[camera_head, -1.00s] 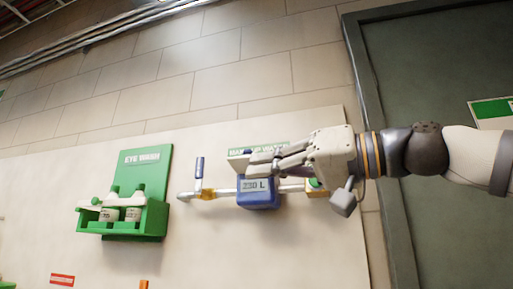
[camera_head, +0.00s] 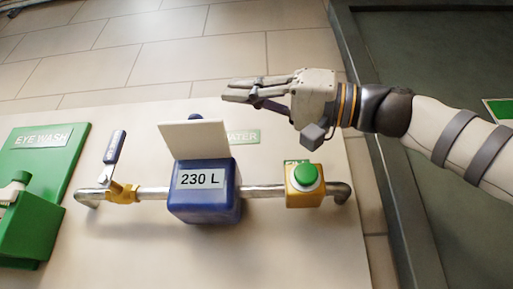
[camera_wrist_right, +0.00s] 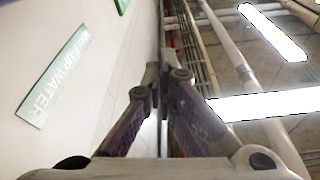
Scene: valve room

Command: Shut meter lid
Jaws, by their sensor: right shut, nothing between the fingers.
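The blue meter (camera_head: 205,193) sits on a horizontal pipe on the wall panel, its face reading 230 L. Its cream lid (camera_head: 194,139) stands up open above the meter's top. My right gripper (camera_head: 230,92) is shut and empty, above the lid and to its right, with its fingers pointing left. It appears apart from the lid. In the right wrist view, the shut fingers (camera_wrist_right: 163,78) meet in the middle with nothing between them; the meter and lid are not seen there. My left gripper is not in view.
A yellow box with a green button (camera_head: 306,176) is right of the meter. A valve with a blue handle (camera_head: 115,147) is on its left. A green eye wash station (camera_head: 38,150) is at far left. A green sign (camera_head: 245,137) is partly behind the lid.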

